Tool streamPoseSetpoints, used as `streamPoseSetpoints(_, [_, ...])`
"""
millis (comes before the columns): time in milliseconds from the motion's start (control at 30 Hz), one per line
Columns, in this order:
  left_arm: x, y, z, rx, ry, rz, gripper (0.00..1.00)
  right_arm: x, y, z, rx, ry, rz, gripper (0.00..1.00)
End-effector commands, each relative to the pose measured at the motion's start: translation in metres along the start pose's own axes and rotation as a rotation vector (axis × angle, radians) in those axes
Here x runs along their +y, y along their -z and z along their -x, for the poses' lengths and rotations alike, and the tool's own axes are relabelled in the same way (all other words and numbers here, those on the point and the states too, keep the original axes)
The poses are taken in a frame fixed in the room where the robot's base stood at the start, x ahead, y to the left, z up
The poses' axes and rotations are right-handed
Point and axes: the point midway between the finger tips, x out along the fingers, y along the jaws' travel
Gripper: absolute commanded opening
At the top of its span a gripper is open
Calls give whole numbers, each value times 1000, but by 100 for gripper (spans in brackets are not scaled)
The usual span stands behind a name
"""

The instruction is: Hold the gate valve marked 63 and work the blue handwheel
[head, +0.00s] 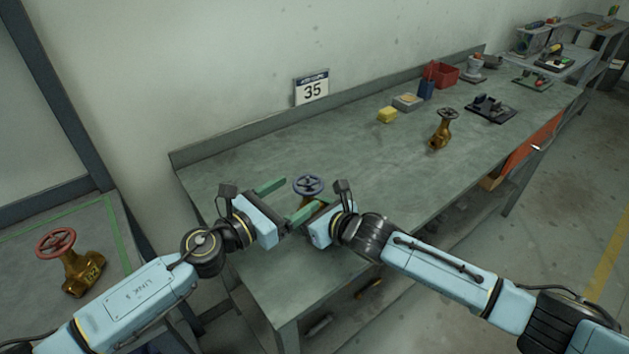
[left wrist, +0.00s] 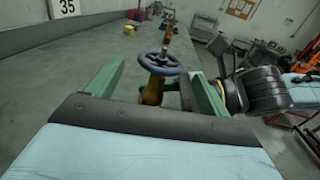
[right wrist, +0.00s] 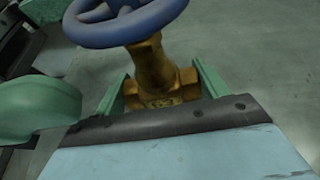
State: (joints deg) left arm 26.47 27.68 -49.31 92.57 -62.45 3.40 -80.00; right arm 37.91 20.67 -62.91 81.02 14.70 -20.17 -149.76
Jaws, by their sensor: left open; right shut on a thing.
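The valve with the blue handwheel (head: 309,184) stands upright on the bench; arms and fingers mostly hide its brass body in the head view. My right gripper (right wrist: 162,80) is shut on the brass body (right wrist: 155,68), below the wheel; the raised mark on it is too blurred to read. My left gripper (head: 287,199) is open, with its green fingers pointing toward the handwheel. In the left wrist view the handwheel (left wrist: 161,63) shows between and beyond the fingertips; I cannot tell whether they touch it.
A brass valve with a red handwheel (head: 72,264) stands on a side table at the left. Another brass valve (head: 440,131) stands farther along the bench. A yellow block (head: 387,115), a red bin (head: 440,74) and a black fixture (head: 491,108) lie beyond. The bench between is clear.

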Motion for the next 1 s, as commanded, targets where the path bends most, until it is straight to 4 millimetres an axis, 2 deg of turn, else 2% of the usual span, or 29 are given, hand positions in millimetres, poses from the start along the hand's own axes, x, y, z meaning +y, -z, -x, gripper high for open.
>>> streamPoseSetpoints(100, [-1,-1,-26,-2,1,2,80,0,1,0,1,0,0,33])
streamPoseSetpoints(300, [-1,-1,-55,-1,1,2,80,0,1,0,2,0,-1,33])
streamPoseSetpoints(500, [-1,0,-66,0,3,0,80,0,1,0,2,0,-1,33])
streamPoseSetpoints(767, [-1,0,-68,0,3,0,80,0,1,0,2,0,-1,33])
streamPoseSetpoints(833, [-1,0,-68,0,3,0,75,0,1,0,2,0,-1,33])
streamPoseSetpoints(1000, [-1,0,-67,0,3,0,53,0,1,0,2,0,-1,33])
